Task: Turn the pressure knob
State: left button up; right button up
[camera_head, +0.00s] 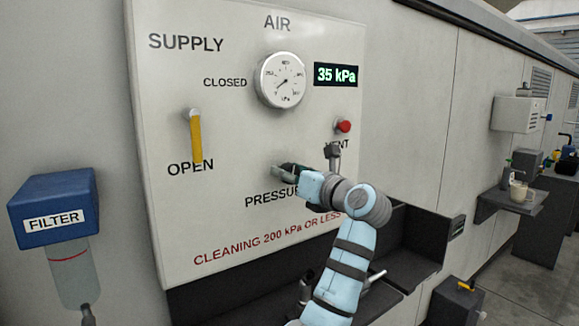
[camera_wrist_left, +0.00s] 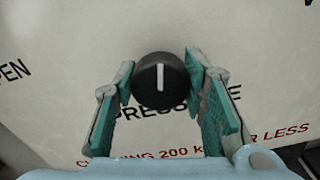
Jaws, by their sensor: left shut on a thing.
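The pressure knob (camera_wrist_left: 160,82) is round and black with a white pointer line that stands about upright in the left wrist view. My left gripper (camera_wrist_left: 161,85) is shut on it, with one teal-padded finger on each side. In the head view my left gripper (camera_head: 283,170) is at the panel just above the word PRESSURE and hides most of the knob. The display (camera_head: 336,75) reads 35 kPa. The round gauge (camera_head: 280,80) is above the gripper. My right gripper is not in view.
On the panel (camera_head: 225,130), a yellow supply handle (camera_head: 196,138) hangs down toward OPEN. A red vent button (camera_head: 343,126) is close to my left wrist. A blue filter (camera_head: 55,208) is at the left. A dark shelf (camera_head: 410,260) is below the panel.

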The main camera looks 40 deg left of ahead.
pick_arm(q)
jog(key=m+p, duration=0.3)
jog(key=p, duration=0.2)
jog(key=m+p, duration=0.4)
jog(key=p, duration=0.1)
jog(key=shift+r+m, duration=0.2)
jog(key=shift+m, duration=0.1)
jog(key=shift+f+m+p, duration=0.2)
jog(key=shift+m+p, duration=0.6)
jog(key=shift+p, duration=0.15)
jog(key=shift+f, duration=0.1)
jog(key=o, duration=1.2)
jog(key=v, duration=1.2)
jog(key=shift+d, duration=0.1)
